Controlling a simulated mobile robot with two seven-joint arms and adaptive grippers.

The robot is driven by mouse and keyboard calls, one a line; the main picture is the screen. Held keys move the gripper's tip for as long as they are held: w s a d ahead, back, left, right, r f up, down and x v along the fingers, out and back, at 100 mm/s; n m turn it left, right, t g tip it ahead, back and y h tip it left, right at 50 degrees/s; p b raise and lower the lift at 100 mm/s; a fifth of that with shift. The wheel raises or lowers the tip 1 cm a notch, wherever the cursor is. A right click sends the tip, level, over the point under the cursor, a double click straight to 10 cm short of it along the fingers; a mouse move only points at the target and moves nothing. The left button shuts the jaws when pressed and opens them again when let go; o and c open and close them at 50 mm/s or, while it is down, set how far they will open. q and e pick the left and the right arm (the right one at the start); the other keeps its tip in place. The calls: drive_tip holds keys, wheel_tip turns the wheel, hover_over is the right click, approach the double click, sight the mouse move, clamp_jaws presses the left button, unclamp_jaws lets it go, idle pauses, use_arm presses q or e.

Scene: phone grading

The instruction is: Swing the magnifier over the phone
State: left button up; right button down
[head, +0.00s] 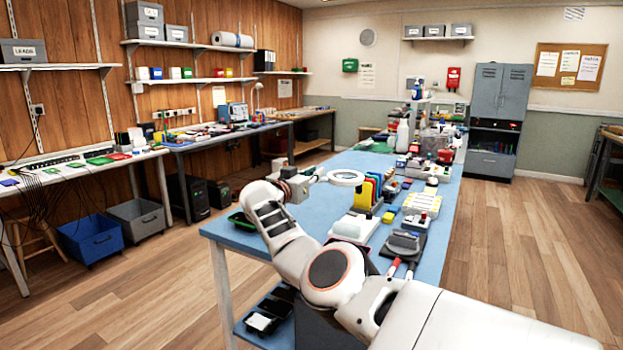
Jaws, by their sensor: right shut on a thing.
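The magnifier (346,178) is a round lens in a white ring, held up over the blue-topped bench at its near left part. My right gripper (308,177) is at the left side of the ring, small in the picture and partly hidden by its own wrist. It is shut on the magnifier, by its left side. I cannot make out the phone; my right arm covers part of the bench top. My left gripper is out of view.
The blue bench (325,205) is crowded right of the magnifier: colored upright holders (368,190), a white box (355,227), and bottles (402,136) farther back. A green tray (242,220) lies at the near left corner. Open floor lies on both sides.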

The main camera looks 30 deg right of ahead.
drive_tip(key=shift+s+d+r, duration=0.1)
drive_tip(key=shift+s+r, duration=0.05)
drive_tip(key=shift+r, duration=0.2)
drive_tip(key=shift+m, duration=0.3)
drive_tip(key=c, duration=2)
unclamp_jaws()
drive_tip(key=shift+s, duration=0.1)
drive_tip(key=shift+f, duration=0.25)
wheel_tip(320, 180, up, 10)
drive_tip(key=shift+r, duration=0.1)
